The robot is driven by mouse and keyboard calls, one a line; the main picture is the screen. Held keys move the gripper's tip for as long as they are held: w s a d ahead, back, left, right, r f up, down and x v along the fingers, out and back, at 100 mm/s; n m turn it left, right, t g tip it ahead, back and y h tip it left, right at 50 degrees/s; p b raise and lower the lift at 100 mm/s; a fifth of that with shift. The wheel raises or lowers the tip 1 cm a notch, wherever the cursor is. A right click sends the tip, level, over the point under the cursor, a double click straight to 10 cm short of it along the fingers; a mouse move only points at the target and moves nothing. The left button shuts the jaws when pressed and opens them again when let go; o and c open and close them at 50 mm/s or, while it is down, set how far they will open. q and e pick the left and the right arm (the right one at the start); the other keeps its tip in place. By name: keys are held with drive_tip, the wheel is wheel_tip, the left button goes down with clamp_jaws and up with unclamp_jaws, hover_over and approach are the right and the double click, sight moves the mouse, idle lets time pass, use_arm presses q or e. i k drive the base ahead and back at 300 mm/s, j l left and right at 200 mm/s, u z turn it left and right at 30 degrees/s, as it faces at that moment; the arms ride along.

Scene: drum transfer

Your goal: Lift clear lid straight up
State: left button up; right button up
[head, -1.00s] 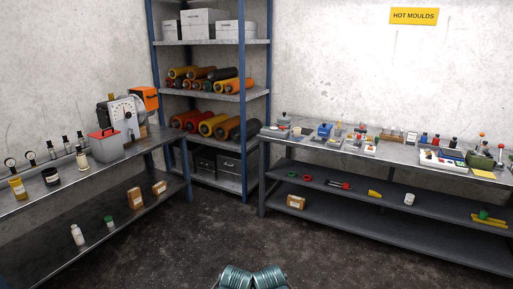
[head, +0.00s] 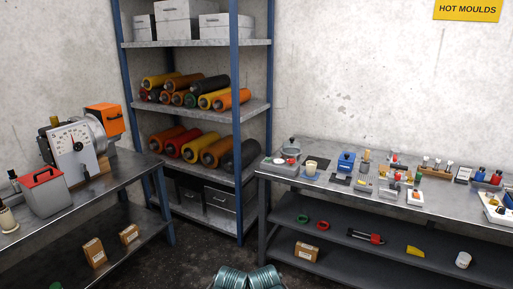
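I cannot make out a clear lid for certain at this distance. The right bench (head: 345,208) carries many small items. Neither of my grippers shows in the head view.
A blue-post shelf rack (head: 190,108) in the corner holds coloured rolls and boxes. The right bench's lower shelf holds a brown carton (head: 306,251) and a yellow wedge (head: 415,251). Dark floor (head: 200,262) is open between the benches. A yellow "HOT MOULDS" sign (head: 467,10) hangs on the wall.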

sight(293, 147)
drive_tip(key=i+z, duration=0.15)
drive_tip(key=i, duration=0.4)
drive_tip(key=i+j+z, duration=0.2)
drive_tip(key=i, duration=0.35)
drive_tip(key=i+j+z, duration=0.15)
drive_tip(key=i, duration=0.4)
drive_tip(key=i+j+z, duration=0.95)
drive_tip(key=i+j, duration=0.1)
drive_tip(key=i, duration=0.05)
